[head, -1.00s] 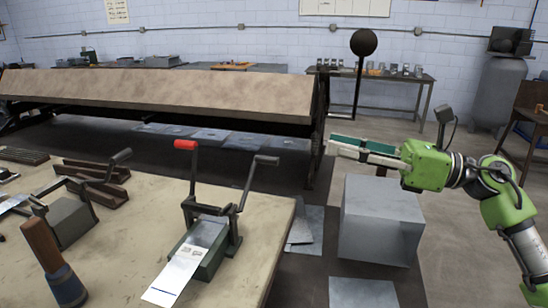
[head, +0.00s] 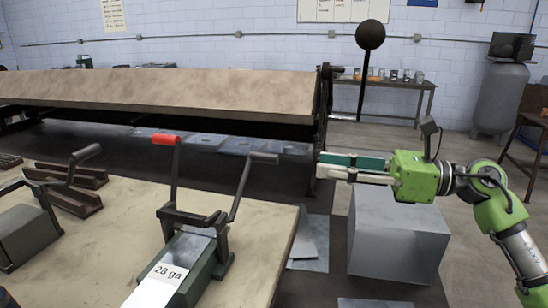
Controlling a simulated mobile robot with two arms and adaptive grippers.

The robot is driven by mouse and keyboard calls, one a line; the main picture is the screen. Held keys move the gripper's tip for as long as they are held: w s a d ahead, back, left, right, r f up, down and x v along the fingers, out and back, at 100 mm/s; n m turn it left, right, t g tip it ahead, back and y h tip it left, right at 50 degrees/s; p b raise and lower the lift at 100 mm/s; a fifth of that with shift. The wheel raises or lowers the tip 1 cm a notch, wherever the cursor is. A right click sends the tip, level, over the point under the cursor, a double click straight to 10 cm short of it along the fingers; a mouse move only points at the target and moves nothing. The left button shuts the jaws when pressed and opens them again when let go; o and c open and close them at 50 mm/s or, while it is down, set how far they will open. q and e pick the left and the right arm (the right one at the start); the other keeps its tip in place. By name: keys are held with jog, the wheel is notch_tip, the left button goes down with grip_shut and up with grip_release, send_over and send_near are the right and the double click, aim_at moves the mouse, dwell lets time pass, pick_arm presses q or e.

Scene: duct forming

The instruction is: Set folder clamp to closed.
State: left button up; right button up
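The folder (head: 170,95) is a long machine with a broad tan beam, standing behind the bench. A dark upright end frame (head: 322,125) closes its right end. A black rod with a large black ball (head: 370,35) stands upright just right of that end; I cannot tell whether it is the clamp's lever. My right gripper (head: 319,164) points left, its tips in front of the end frame in the picture. Contact cannot be made out. One teal and one pale finger part lie close together, and no held thing shows. My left gripper is out of view.
On the bench (head: 110,230) stands a green device with a red-tipped lever (head: 165,140) and a "28 ga" strip (head: 163,276). A grey block (head: 398,235) sits below my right gripper. A back table (head: 420,83) holds small items.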

aim_at(280, 155)
jog(key=p+x, duration=0.4)
jog(key=x, duration=0.6)
jog(key=shift+a+r, duration=0.1)
jog(key=shift+r, duration=0.05)
jog(key=shift+w+a, duration=0.2)
jog(key=shift+a, duration=0.45)
jog(key=shift+c, duration=0.9)
grip_shut()
